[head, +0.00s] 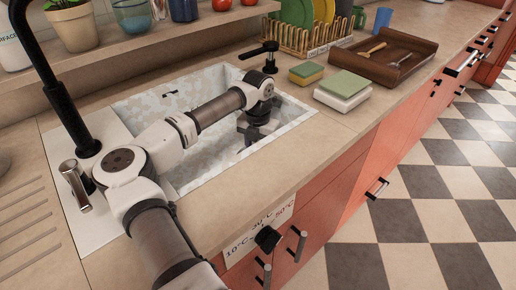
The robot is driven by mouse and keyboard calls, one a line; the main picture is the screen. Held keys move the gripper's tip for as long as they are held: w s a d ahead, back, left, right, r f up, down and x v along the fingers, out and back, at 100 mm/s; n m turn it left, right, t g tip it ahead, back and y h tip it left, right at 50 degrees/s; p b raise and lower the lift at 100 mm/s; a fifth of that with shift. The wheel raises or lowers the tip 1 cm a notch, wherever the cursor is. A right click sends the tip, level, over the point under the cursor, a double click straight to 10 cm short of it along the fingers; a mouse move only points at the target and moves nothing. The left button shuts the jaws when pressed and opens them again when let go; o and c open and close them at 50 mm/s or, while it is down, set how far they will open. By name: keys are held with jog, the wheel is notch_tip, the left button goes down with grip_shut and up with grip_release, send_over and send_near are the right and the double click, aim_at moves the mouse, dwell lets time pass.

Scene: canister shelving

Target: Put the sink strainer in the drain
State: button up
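The sink (195,172) is a pale, marbled basin set in the counter. My arm reaches across it from the lower front. My gripper (246,143) points down inside the basin, near its right front wall. The fingers are small and dark here, so I cannot tell whether they are open or shut or hold anything. I cannot make out the sink strainer. The drain is not visible either; my arm and gripper cover part of the basin.
A black faucet (62,100) arches at the sink's left. Sponges (306,73), a dish rack (310,40) and a brown tray (385,58) are to the right. A shelf with pots runs above the sink's back. Floor at right is clear.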

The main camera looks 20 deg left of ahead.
notch_tip(320, 180, up, 13)
jog(key=b, duration=0.1)
jog(key=shift+r, duration=0.2)
jog(key=shift+r, duration=0.1)
